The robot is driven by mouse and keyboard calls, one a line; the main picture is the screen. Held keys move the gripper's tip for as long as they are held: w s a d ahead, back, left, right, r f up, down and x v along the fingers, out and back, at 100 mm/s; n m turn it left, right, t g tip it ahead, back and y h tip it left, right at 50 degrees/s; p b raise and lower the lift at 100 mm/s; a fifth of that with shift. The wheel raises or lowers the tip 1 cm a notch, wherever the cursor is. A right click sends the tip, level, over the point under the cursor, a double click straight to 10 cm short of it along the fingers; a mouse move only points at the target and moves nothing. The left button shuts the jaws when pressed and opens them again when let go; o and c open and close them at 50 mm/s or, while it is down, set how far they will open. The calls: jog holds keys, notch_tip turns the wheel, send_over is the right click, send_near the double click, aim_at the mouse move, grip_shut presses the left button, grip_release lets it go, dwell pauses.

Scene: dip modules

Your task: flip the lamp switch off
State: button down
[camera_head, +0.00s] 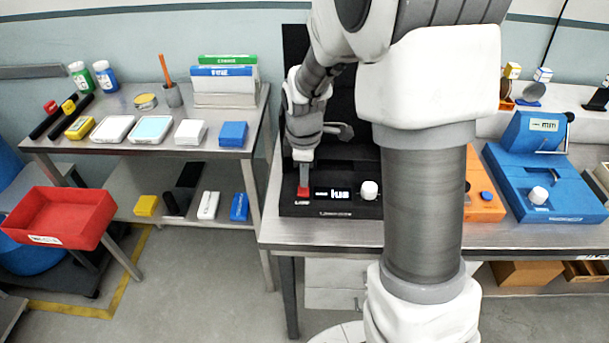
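A black module (345,209) stands on the metal bench, with a small red switch (303,192) at its front left, white lettering in the middle and a white round knob (369,190) at its right. My gripper (304,182) points down right over the red switch, its tip at or just above it. I cannot tell whether it touches. The fingers show as one narrow grey shape, so their opening is unclear. My arm hides the module's right side and part of its tall black back. Which way the switch is set is too small to tell.
An orange module (484,207) and a blue module (563,204) stand to the right on the same bench. A side table (100,134) at left holds boxes, bottles and a pen cup (173,95). A red bin (62,214) stands at far left, with open floor between.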

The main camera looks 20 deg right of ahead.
jog(key=shift+s+f, duration=0.2)
jog(key=shift+s, duration=0.1)
jog(key=shift+s+a+r, duration=0.1)
jog(key=shift+s+a, duration=0.15)
jog(key=shift+s, duration=0.35)
jog(key=shift+w+r+p, duration=0.1)
jog(key=shift+r+p, duration=0.4)
jog(key=shift+r, duration=0.05)
notch_tip(320, 180, up, 13)
jog(key=s+p, duration=0.1)
jog(key=p, duration=0.2)
jog(key=shift+s+a, duration=0.25)
jog(key=shift+s, duration=0.05)
jog(key=shift+p, duration=0.3)
